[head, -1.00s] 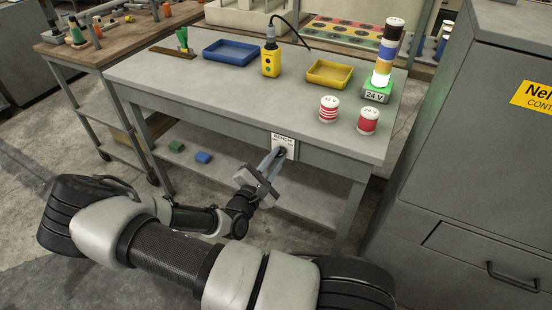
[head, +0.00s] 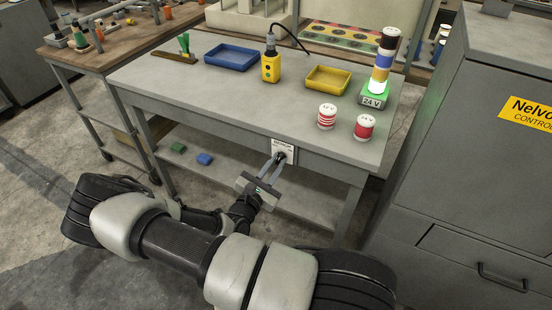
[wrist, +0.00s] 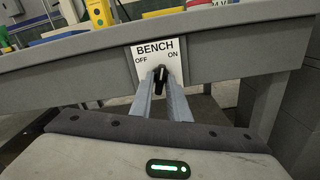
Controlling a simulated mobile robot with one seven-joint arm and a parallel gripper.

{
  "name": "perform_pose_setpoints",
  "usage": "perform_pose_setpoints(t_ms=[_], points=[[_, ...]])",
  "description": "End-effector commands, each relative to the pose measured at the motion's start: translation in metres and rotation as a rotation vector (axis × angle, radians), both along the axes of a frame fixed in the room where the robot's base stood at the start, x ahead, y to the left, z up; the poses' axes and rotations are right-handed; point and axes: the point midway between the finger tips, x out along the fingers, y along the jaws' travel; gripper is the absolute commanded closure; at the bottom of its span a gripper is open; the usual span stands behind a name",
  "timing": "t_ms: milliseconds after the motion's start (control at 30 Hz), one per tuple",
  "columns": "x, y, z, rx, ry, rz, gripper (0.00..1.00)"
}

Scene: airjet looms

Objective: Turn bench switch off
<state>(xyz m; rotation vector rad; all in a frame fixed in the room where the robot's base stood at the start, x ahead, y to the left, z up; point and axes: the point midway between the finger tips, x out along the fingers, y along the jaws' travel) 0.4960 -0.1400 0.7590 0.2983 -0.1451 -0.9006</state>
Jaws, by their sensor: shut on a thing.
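The bench switch is a black knob (wrist: 160,86) on a white plate (wrist: 173,52) marked BENCH, with OFF at the left and ON at the right. The plate (head: 284,146) is on the front edge of the grey workbench (head: 215,100). My gripper (head: 278,158) reaches it from the front, below the bench top. In the wrist view, the two fingers of my gripper (wrist: 160,80) are shut on the knob, one on each side. The knob looks near upright; the fingers hide part of it, so its exact setting is hard to tell.
A grey cabinet (head: 470,150) stands close right.

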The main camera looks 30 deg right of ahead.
Motion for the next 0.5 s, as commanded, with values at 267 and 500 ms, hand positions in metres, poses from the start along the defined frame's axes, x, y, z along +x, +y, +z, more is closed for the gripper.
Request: perform_pose_setpoints(t_ms=[267,500], points=[[-0.0009,-0.0002,0.0022,-0.161,0.207,0.000,1.00],[-0.0011,-0.0004,0.0017,-0.302,0.386,0.001,1.00]])
